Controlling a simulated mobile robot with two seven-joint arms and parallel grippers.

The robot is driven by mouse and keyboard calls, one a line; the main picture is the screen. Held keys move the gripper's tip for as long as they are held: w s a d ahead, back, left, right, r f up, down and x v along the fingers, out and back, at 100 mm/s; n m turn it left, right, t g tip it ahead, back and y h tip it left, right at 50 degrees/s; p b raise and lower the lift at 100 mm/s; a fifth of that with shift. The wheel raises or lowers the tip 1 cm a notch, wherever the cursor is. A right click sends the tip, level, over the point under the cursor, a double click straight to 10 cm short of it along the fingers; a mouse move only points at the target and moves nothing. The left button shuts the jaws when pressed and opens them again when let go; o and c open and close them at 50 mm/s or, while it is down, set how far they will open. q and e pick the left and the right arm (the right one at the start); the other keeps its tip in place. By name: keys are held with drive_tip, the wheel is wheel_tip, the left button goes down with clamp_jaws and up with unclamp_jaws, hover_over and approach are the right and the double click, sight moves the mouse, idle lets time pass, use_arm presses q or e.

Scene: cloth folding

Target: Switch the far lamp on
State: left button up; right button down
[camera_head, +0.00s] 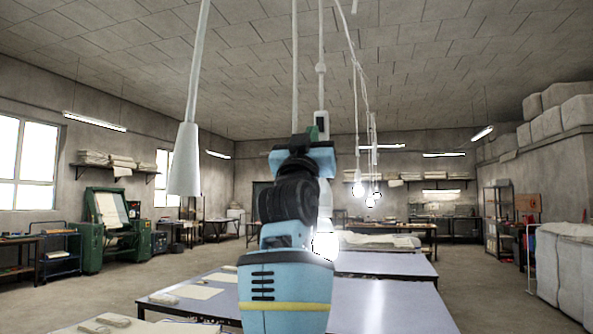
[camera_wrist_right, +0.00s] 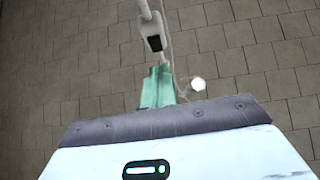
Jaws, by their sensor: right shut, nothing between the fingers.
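A white switch box (camera_head: 321,122) with a dark rocker hangs on a cord straight above my right gripper (camera_head: 312,143). In the right wrist view the box (camera_wrist_right: 152,35) is just beyond the green fingertips (camera_wrist_right: 158,70), which are shut and empty. I cannot tell whether they touch it. A large lit bulb (camera_head: 326,243) hangs partly behind my right arm. Two smaller lit bulbs, one on the left (camera_head: 358,188) and one on the right (camera_head: 373,196), hang farther back. A bright bulb (camera_wrist_right: 198,84) also shows in the wrist view. My left gripper is out of view.
A white cone-shaped fitting (camera_head: 185,165) hangs at the left on a thick cord. Several thin cords (camera_head: 357,95) hang right of the switch box. Grey-topped tables (camera_head: 375,305) stand below, with folded cloth on some. Open air surrounds the raised arm.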

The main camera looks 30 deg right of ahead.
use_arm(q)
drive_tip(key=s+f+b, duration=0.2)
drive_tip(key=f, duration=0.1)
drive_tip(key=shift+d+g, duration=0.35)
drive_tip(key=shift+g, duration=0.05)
use_arm(e)
drive_tip(key=w+f+v, duration=0.1)
drive_tip(key=v, duration=0.8)
drive_tip(key=shift+s+d+f, duration=0.15)
drive_tip(key=shift+d+f, duration=0.1)
drive_tip(key=shift+f, duration=0.05)
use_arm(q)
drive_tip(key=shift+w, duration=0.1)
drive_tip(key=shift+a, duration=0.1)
